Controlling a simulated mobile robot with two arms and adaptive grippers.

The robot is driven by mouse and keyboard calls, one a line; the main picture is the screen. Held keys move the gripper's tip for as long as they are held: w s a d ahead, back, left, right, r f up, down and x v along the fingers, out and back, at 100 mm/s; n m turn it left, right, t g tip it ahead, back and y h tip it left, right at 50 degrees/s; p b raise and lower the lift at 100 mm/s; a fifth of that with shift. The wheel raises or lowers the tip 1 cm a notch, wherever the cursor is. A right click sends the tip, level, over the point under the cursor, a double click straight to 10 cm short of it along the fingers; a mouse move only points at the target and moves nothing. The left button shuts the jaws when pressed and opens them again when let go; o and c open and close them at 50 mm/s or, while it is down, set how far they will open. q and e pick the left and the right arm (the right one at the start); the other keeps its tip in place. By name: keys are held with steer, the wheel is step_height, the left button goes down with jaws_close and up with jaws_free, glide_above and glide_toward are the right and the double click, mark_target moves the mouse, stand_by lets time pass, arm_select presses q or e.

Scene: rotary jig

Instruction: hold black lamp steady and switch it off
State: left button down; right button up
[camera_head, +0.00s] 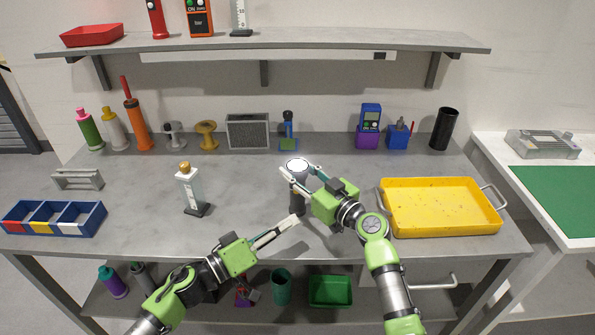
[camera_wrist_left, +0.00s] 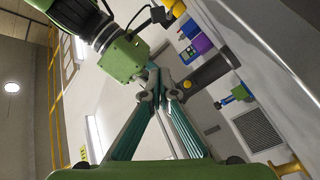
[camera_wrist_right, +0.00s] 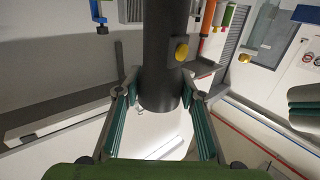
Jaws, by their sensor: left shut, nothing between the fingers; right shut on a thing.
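The black lamp (camera_head: 298,200) stands upright near the middle of the bench, with a pale round top. My right gripper (camera_head: 300,174) is shut on its upper part. In the right wrist view the dark lamp body (camera_wrist_right: 163,30) runs between the fingers (camera_wrist_right: 160,90), with a yellow button on its side. My left gripper (camera_head: 296,220) is shut and empty, its tips close to the lamp's lower part. The left wrist view shows the closed fingertips (camera_wrist_left: 162,82) beside the dark lamp (camera_wrist_left: 208,74); whether they touch is unclear. The button is hidden in the head view.
A yellow tray (camera_head: 440,232) lies right of my right arm. A white bottle with a dark base (camera_head: 190,188) stands to the left. Blue bins (camera_head: 55,232) sit at the far left. Several tools line the back. The bench between bottle and lamp is clear.

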mark_target(292, 200)
arm_select(q)
steer(key=shift+w+d, duration=0.25)
steer(key=shift+w, duration=1.45)
steer(key=shift+w+d, duration=0.2)
steer(key=shift+w, duration=1.5)
steer(key=shift+w, duration=0.1)
steer(key=shift+w, duration=0.35)
steer(key=shift+w+d, duration=0.1)
steer(key=shift+w, duration=0.1)
steer(key=shift+s, duration=0.65)
steer(key=shift+s, duration=0.1)
steer(key=shift+s+a, duration=0.25)
steer(key=shift+s, duration=1.2)
steer(key=shift+s+a, duration=0.2)
steer(key=shift+s, duration=1.25)
